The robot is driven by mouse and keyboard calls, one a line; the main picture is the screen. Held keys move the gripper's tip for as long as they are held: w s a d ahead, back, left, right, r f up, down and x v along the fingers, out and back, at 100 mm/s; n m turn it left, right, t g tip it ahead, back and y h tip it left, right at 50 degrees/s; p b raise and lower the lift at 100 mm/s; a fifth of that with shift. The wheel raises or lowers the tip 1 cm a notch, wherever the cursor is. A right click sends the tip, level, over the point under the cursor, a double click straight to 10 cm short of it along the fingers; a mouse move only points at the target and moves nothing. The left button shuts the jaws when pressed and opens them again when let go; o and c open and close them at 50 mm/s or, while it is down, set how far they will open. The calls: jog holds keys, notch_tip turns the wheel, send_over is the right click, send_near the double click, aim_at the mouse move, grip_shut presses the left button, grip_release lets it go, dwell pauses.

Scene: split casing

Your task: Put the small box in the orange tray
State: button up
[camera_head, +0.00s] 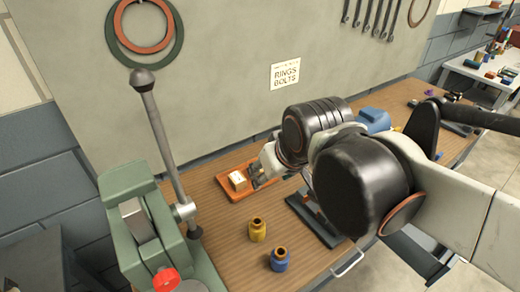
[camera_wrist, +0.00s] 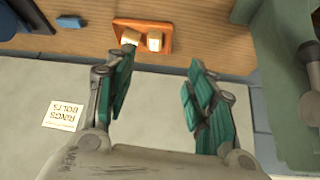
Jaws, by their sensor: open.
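The orange tray (camera_head: 223,182) lies on the wooden bench near the wall, and it also shows in the wrist view (camera_wrist: 142,23). A small pale box (camera_head: 238,180) sits in its left part in the head view. The wrist view shows two small pale boxes side by side in the tray, a left one (camera_wrist: 130,37) and a right one (camera_wrist: 155,41). My gripper (camera_head: 260,177) is at the tray, just right of the visible box. In the wrist view my gripper (camera_wrist: 161,60) has its green fingers spread with nothing between them. My arm hides part of the tray in the head view.
A green machine with a lever (camera_head: 150,235) stands left. A yellow jar (camera_head: 257,229) and a blue jar (camera_head: 279,259) stand in front of the tray. A dark grey stand (camera_head: 318,228) is to the right. The wall with a sign (camera_head: 285,74) rises behind.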

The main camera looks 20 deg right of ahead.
jog(key=shift+s+f+t, duration=0.2)
jog(key=shift+s+f, duration=0.05)
jog(key=shift+s, duration=0.5)
jog(key=shift+s+f+t, duration=0.2)
jog(key=shift+s+f, duration=0.05)
jog(key=shift+s, duration=0.45)
